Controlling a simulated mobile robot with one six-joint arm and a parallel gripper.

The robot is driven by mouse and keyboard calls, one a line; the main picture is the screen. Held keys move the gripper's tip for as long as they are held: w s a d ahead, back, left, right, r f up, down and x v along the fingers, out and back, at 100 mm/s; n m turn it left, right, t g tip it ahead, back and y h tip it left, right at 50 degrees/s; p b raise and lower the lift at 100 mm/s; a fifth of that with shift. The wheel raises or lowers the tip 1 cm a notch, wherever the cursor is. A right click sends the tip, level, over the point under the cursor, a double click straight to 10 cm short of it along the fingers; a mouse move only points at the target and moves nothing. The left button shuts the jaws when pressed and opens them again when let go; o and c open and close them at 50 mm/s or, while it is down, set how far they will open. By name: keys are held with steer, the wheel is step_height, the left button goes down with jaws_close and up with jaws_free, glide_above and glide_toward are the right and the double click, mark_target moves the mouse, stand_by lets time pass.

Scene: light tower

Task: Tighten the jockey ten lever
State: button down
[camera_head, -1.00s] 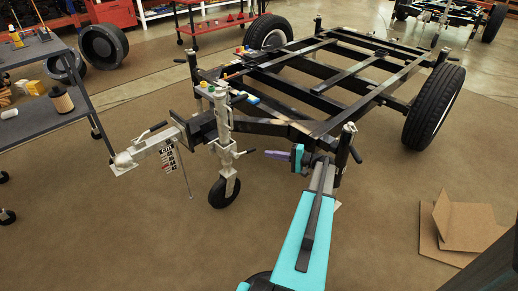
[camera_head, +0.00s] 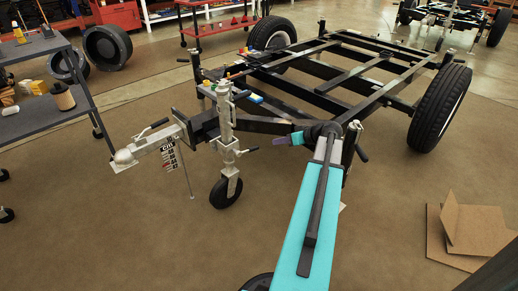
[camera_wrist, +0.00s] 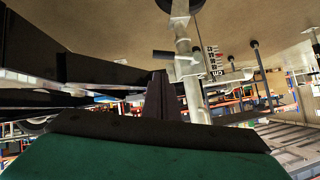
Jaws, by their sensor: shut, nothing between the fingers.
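The jockey wheel (camera_head: 226,192) hangs from a silver upright post (camera_head: 226,125) at the trailer's drawbar. Its clamp lever (camera_head: 249,150) is a short dark handle pointing right from the post. In the wrist view, which is upside down, the black lever (camera_wrist: 165,55) sticks out left from the post. My gripper (camera_head: 279,141) has dark purple fingers, shut and empty, pointing left towards the post. It sits right of the lever, apart from it in the picture. In the wrist view the fingers (camera_wrist: 160,80) appear just under the lever's end; the depth gap is unclear.
The dark trailer frame (camera_head: 345,75) extends behind my gripper. A corner post with a handle (camera_head: 350,140) stands close to my arm. The white coupling (camera_head: 150,148) lies left. Cardboard (camera_head: 472,230) lies on the right floor. A grey cart (camera_head: 45,110) stands left.

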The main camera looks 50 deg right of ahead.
mark_target(247, 151)
steer(key=r, duration=0.2)
steer(key=r+b, duration=0.1)
steer(key=shift+w+a+n, duration=0.1)
steer(key=shift+w+n, duration=0.2)
steer(key=shift+w, duration=0.05)
steer(key=shift+w, duration=0.1)
steer(key=s+f+b+x, duration=0.1)
steer(key=b+x, duration=0.5)
steer(key=x, duration=0.6)
steer(key=shift+a+f, duration=0.2)
steer(key=shift+f, duration=0.5)
steer(key=shift+w+f, duration=0.1)
